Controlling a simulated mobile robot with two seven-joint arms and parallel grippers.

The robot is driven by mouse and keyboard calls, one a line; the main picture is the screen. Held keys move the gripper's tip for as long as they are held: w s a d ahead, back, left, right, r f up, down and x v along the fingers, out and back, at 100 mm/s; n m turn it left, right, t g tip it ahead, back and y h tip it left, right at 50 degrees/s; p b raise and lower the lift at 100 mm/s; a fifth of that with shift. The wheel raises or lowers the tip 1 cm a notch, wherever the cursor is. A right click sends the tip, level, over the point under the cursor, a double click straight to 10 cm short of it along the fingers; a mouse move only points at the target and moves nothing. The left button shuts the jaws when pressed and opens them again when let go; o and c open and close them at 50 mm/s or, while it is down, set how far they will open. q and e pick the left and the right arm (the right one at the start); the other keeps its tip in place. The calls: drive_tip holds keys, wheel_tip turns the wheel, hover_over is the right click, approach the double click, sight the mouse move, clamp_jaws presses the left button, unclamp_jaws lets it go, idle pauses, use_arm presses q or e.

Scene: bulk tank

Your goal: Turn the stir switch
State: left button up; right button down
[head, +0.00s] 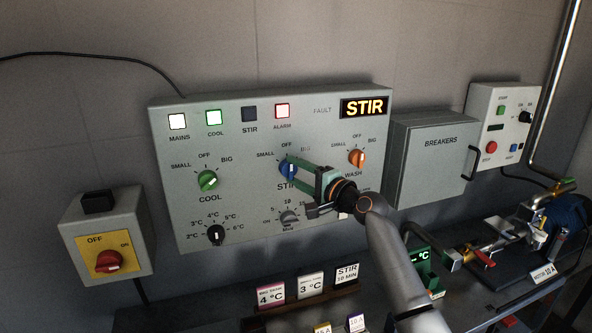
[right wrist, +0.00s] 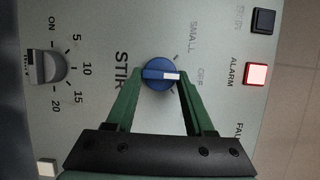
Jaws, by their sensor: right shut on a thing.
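The stir switch is a blue knob (head: 288,169) in the lower middle of the grey control panel, with STIR lettered below it. My right gripper (head: 291,167) has its two green fingers on either side of the blue knob and is shut on it. In the right wrist view the blue knob (right wrist: 161,75) sits between the fingertips, its white mark pointing at OFF. The STIR lamp (head: 249,113) is dark. The lit display (head: 364,107) reads STIR. My left gripper is not in view.
A green COOL knob (head: 207,181) and an orange WASH knob (head: 357,158) flank the stir switch. A grey timer dial (head: 289,219) sits close below. The ALARM lamp (head: 282,111) is lit. A breaker box (head: 432,160) stands to the right, a red-handled isolator (head: 109,262) to the left.

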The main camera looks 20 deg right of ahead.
idle(0.4)
drive_tip(key=shift+c, duration=1.4)
unclamp_jaws()
drive_tip(key=b+v, duration=0.1)
drive_tip(key=v, duration=1.1)
drive_tip(key=shift+s, duration=0.25)
drive_tip(key=shift+d, duration=0.15)
